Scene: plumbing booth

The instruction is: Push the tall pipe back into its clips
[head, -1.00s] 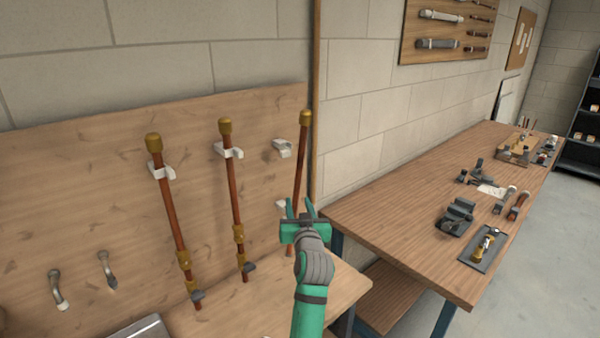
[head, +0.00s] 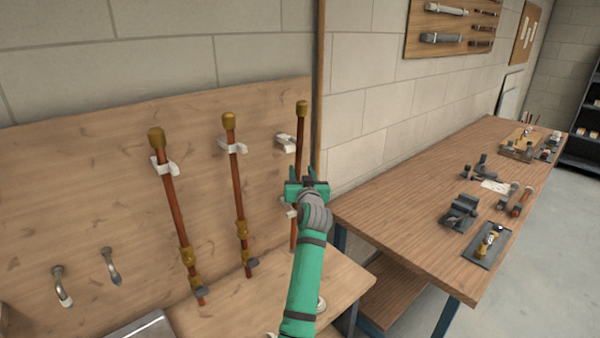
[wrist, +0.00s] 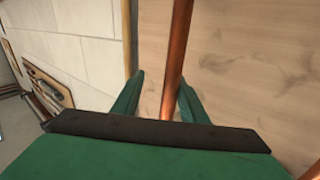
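The tall pipe (head: 299,140) is copper with a brass cap and stands nearly upright at the right end of the wooden backboard. Its upper white clip (head: 286,142) shows right beside it, and the lower clip (head: 290,211) is partly hidden by my gripper. I cannot tell whether the pipe is seated in either clip. My gripper (head: 307,171) is in front of the pipe between the two clip heights, fingers apart. In the wrist view the pipe (wrist: 178,55) runs between the spread fingers (wrist: 161,80), nearer the right one. It is not gripped.
Two similar pipes (head: 172,205) (head: 237,185) stand in clips to the left. A wooden post (head: 319,100) rises just right of the pipe. A workbench (head: 400,215) with tools and fittings is at right.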

